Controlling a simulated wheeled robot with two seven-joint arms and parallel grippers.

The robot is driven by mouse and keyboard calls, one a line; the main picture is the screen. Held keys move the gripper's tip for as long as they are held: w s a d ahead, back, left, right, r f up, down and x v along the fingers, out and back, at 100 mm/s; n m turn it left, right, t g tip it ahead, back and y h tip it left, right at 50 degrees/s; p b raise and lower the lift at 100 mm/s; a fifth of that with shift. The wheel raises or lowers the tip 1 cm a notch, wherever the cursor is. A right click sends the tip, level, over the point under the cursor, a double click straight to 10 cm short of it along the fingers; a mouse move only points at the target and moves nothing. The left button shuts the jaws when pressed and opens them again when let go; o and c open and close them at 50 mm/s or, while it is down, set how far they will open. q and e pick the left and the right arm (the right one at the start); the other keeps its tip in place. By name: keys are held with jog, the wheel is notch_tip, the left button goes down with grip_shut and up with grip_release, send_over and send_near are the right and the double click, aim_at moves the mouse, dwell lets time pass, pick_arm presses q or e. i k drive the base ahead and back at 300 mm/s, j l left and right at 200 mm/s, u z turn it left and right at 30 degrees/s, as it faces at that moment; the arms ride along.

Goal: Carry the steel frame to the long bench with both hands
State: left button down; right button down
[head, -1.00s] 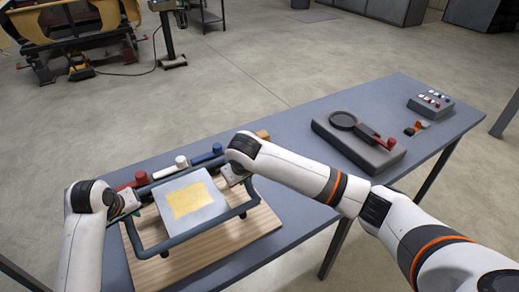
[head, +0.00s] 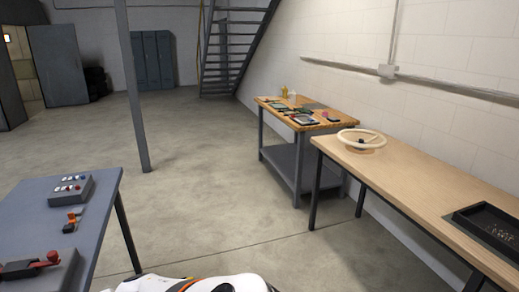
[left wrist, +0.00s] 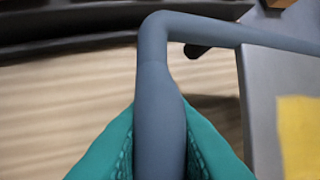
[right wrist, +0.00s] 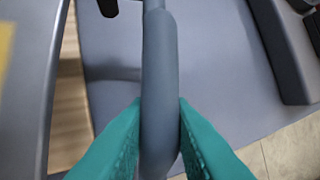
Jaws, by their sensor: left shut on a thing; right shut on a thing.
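The steel frame, a blue-grey tube, shows close up in the left wrist view (left wrist: 160,75) and the right wrist view (right wrist: 160,60). My left gripper (left wrist: 158,135) is shut on one tube near a bent corner, its teal fingers on both sides. My right gripper (right wrist: 159,130) is shut on another tube of the frame. Frame and grippers are outside the head view. A long wood-topped bench (head: 415,185), likely the long bench, runs along the wall at the right of the head view. It is not clear whether the frame is clear of the surface below.
A pale ring (head: 362,138) and a black tray (head: 490,228) sit on the bench, with bare wood between. A smaller cluttered workbench (head: 290,112) stands beyond it. The blue-grey table (head: 30,215) holds a button box (head: 71,190) at left. A post (head: 132,85) rises from open floor.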

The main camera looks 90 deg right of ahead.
aim_at(414, 181)
jog(key=l+z, duration=0.1)
jog(key=z, duration=3.8)
jog(key=i, duration=0.7)
jog(key=i+j+z, duration=0.1)
jog(key=i, duration=0.55)
jog(key=i+j, duration=0.1)
jog(key=i, duration=0.6)
jog(key=i+j, duration=0.15)
jog(key=i, duration=0.55)
jog(key=l+z, duration=0.05)
